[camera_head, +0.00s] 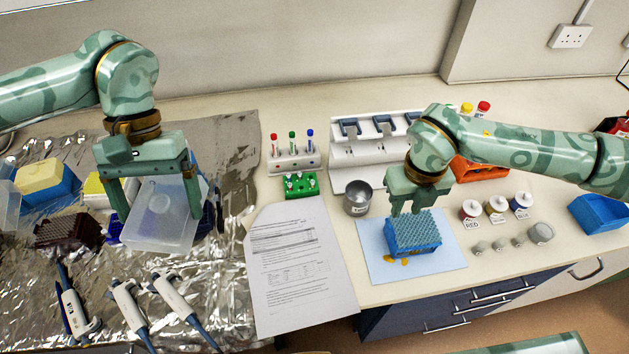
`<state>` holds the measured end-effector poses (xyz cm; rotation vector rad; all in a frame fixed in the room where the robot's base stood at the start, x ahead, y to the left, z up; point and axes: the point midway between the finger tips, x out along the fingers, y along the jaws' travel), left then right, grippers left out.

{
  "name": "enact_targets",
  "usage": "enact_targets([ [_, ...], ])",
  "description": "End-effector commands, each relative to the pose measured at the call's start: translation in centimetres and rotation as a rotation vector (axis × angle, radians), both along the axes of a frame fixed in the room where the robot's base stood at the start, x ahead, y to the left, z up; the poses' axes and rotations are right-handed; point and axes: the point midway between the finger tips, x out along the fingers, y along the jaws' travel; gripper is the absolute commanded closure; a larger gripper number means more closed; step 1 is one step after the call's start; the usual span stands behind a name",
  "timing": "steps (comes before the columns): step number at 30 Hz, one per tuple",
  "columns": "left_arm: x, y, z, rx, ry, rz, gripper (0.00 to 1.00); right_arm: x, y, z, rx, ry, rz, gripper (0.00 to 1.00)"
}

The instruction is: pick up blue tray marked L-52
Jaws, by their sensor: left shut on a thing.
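A blue rack-like tray (413,236) with a finely patterned top sits on a pale blue mat (440,266) right of centre. I cannot read any L-52 mark on it. My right gripper (408,212) points down at its back edge; I cannot tell whether it touches, or how far its jaws are apart. My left gripper (160,205) is shut on a translucent white box (158,226) above the foil at the left, one finger on each side. Dark blue items behind that box are partly hidden. Another blue tray (598,214) lies at the far right edge.
A printed sheet (295,265) lies between the foil and the mat. Several pipettes (130,305) lie front left. A tube rack (295,162), a green rack (300,188), a metal cup (357,198) and small labelled pots (496,205) stand around the mat.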

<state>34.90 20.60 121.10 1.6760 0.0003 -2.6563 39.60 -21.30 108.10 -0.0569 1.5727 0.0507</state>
Motion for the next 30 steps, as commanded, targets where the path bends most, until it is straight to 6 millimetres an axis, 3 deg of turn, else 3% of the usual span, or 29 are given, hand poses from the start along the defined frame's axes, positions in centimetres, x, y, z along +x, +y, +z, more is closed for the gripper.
enact_targets([
  [3,0.0,0.0,0.0,0.000,0.000,0.000,0.30,0.0,0.0,-2.4,0.002,0.003,0.000,0.71],
  [11,0.0,0.0,0.0,0.000,0.000,0.000,0.30,0.2,0.2,-5.1,0.003,0.002,0.001,0.71],
  [18,0.0,0.0,0.0,0.000,0.000,0.000,0.30,0.5,0.4,-8.8,0.003,0.003,0.001,0.71],
  [26,0.0,0.0,0.0,0.000,0.000,0.000,0.30,0.5,0.4,-9.2,0.004,0.000,0.001,0.71],
  [30,0.0,0.0,0.0,0.000,0.000,0.000,0.30,0.5,0.4,-9.2,0.004,0.000,0.001,1.00],
])
